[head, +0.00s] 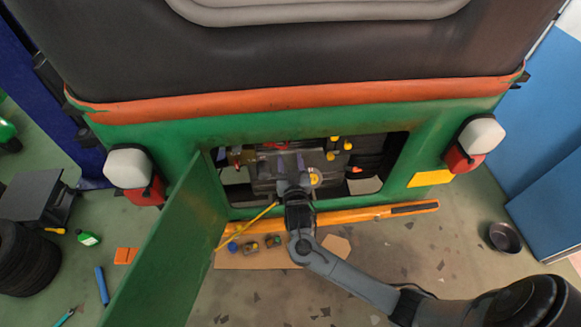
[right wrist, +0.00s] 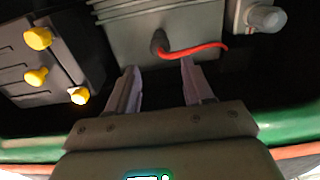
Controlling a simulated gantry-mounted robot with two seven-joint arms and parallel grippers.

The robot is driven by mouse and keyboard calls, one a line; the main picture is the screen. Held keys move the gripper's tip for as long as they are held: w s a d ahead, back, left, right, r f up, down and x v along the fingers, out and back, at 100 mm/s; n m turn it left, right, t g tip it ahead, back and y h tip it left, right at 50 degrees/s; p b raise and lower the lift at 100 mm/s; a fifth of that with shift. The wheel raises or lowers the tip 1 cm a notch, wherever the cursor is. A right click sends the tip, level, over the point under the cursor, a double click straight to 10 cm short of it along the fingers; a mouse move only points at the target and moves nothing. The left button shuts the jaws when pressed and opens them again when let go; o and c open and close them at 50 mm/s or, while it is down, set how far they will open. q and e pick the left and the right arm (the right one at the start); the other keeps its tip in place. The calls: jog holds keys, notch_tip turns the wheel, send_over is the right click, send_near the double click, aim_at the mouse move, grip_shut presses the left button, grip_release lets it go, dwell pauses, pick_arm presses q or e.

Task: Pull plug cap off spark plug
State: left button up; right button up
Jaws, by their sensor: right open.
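In the right wrist view, a dark plug cap (right wrist: 157,42) with a red lead (right wrist: 200,48) sits on the front of a grey finned engine block (right wrist: 125,35). The spark plug itself is not visible. My right gripper (right wrist: 159,78) is open, its two fingers apart and pointing toward the block. The cap lies beyond the fingertips, roughly in line with the gap; nothing is held. In the head view my right gripper (head: 296,182) reaches into the open engine bay of the green rickshaw (head: 300,127) and hides part of the engine. My left gripper is not in view.
An open green door (head: 170,245) stands at the bay's left. An orange bumper (head: 350,216) runs below the bay. A dark box with yellow caps (right wrist: 40,70) is left of the engine in the wrist view. A cardboard sheet (head: 250,257) with small parts lies on the floor.

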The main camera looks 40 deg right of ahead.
aim_at(287, 141)
jog(key=b+x, duration=0.2)
jog(key=x, duration=0.4)
jog(key=shift+w+b, duration=0.1)
jog(key=shift+b, duration=0.3)
jog(key=shift+b+x, duration=0.3)
jog(key=shift+x, duration=0.45)
jog(key=shift+w+d+r, duration=0.1)
jog(key=shift+d, duration=0.05)
jog(key=c, duration=0.8)
